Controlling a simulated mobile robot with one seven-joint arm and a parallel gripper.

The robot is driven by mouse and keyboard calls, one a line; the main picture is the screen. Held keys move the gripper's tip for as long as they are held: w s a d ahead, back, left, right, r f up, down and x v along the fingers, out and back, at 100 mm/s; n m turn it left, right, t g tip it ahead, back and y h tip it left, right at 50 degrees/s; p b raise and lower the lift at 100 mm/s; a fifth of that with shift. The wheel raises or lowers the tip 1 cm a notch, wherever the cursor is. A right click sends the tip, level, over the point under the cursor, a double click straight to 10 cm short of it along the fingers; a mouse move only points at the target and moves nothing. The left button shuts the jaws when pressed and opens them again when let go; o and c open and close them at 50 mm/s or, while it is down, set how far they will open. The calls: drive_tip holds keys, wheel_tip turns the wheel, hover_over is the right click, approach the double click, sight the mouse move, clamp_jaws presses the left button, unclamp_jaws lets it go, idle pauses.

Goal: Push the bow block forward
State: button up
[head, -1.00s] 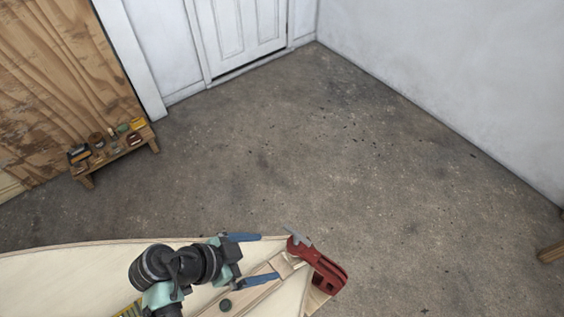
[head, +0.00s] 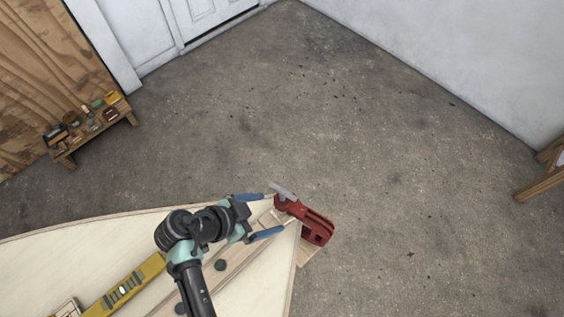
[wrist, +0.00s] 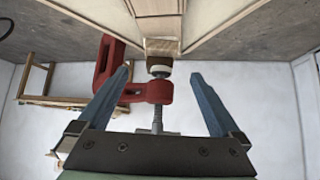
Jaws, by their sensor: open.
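The pointed bow of the pale plywood hull (head: 90,240) lies at the lower left in the head view. A red clamp (head: 305,220) with a grey screw sits at the bow tip; it also shows in the wrist view (wrist: 150,92). A small light wood block (wrist: 161,46), which looks like the bow block, lies at the bow point, just beyond a dark pad at the clamp's screw end. My gripper (head: 277,213) is open and empty over the bow. Its two blue fingers stand either side of the clamp screw in the wrist view. Contact with block or clamp cannot be told.
A yellow level (head: 125,285) lies on the hull. A low wooden bench (head: 122,119) with several small items stands by the plywood wall at the left. A wooden stand (head: 540,185) is at the right edge. The concrete floor (head: 350,120) beyond the bow is clear.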

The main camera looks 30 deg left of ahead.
sight(278, 211)
drive_tip(key=x, duration=0.7)
drive_tip(key=shift+w+f, duration=0.1)
drive_tip(key=shift+f, duration=0.05)
drive_tip(key=c, duration=1.4)
drive_tip(key=o, duration=1.4)
drive_tip(key=v, duration=1.3)
drive_tip(key=shift+b, duration=0.35)
